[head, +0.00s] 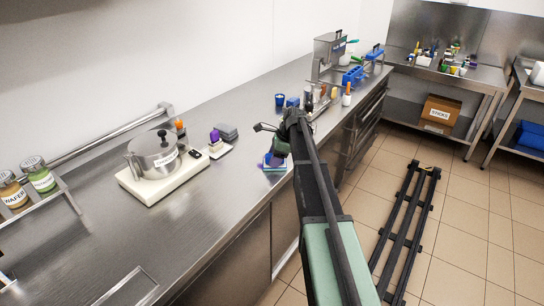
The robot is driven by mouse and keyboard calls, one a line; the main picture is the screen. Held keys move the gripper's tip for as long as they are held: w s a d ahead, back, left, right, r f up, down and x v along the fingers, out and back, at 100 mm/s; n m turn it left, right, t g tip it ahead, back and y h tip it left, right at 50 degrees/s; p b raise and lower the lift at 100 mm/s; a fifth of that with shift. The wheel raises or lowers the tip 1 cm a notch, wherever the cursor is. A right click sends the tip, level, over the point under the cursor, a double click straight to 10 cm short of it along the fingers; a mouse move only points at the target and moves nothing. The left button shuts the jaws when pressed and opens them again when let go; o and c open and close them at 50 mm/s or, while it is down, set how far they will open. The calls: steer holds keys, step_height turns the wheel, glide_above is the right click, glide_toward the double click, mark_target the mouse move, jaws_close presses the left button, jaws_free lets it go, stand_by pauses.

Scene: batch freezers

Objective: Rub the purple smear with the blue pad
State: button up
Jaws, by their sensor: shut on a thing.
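My arm reaches over the steel counter from the lower right, and my gripper (279,152) points down near the counter's front edge. It is shut on a small blue pad (270,161), with a pale layer showing at its lower edge. The pad is at or just above the counter top; I cannot tell whether it touches. I cannot make out the purple smear for certain; the gripper and pad hide part of the counter there.
To the left, a small tray (221,152) holds a purple-topped item, beside grey folded cloths (227,132). A steel pot (153,153) stands on a cream base further left. A blue cup (280,99), bottles and a machine (328,55) stand behind.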

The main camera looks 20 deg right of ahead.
steer(key=shift+s+a+f, duration=0.1)
steer(key=shift+s+a, duration=0.35)
steer(key=shift+a, duration=0.25)
steer(key=shift+c, duration=0.3)
steer(key=shift+w+a, duration=0.65)
steer(key=shift+w, duration=0.45)
steer(key=shift+w+a, duration=0.6)
steer(key=shift+w, duration=0.5)
steer(key=shift+w+a, duration=0.65)
steer(key=shift+w, duration=0.45)
steer(key=shift+w+r+p, duration=0.1)
steer(key=shift+r+p, duration=0.2)
steer(key=shift+r, duration=0.05)
step_height(320, 180, up, 5)
steer(key=p, duration=0.5)
steer(key=shift+r, duration=0.1)
steer(key=shift+r, duration=0.1)
step_height(320, 180, up, 3)
steer(key=p, duration=0.3)
